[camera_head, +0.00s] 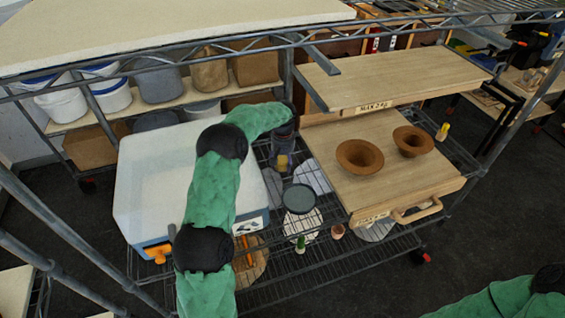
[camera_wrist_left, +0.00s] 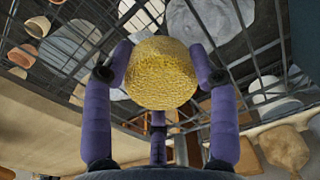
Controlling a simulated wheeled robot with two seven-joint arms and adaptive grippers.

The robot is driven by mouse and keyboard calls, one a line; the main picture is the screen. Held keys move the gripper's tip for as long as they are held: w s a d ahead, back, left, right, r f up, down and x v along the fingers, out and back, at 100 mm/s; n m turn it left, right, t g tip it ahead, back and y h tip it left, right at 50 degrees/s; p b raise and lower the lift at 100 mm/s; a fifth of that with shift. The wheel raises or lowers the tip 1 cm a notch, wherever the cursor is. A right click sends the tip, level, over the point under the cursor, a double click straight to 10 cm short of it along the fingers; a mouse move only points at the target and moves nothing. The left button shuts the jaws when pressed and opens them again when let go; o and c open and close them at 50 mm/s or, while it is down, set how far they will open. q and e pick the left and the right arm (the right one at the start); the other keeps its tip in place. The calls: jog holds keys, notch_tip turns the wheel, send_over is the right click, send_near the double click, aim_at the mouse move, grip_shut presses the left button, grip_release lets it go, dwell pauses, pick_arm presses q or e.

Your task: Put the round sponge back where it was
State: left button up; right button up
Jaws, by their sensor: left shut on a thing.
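The round sponge (camera_wrist_left: 160,73) is yellow and rough. In the left wrist view it sits between the purple fingers of my left gripper (camera_wrist_left: 161,60), which is shut on it. In the head view the sponge (camera_head: 282,163) is a small yellow patch at the end of my left gripper (camera_head: 283,147), above the wire shelf (camera_head: 325,265) and between the white box and the wooden board. The arm hides part of the shelf. My right gripper is outside both views; only part of the right arm shows at the lower right.
A white-lidded box (camera_head: 150,185) stands left of the gripper. A wooden board (camera_head: 365,200) with two brown bowls (camera_head: 360,156) is at the right. A dark grey disc (camera_head: 301,198) and several pale discs lie below. Metal rack rails (camera_head: 420,22) cross the top.

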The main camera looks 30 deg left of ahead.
aim_at(283, 160)
pick_arm(q)
jog(key=shift+f, duration=0.1)
jog(key=o, duration=1.1)
notch_tip(283, 160, up, 12)
jog(key=p, duration=0.3)
jog(key=shift+d, duration=0.2)
jog(key=shift+s, duration=0.1)
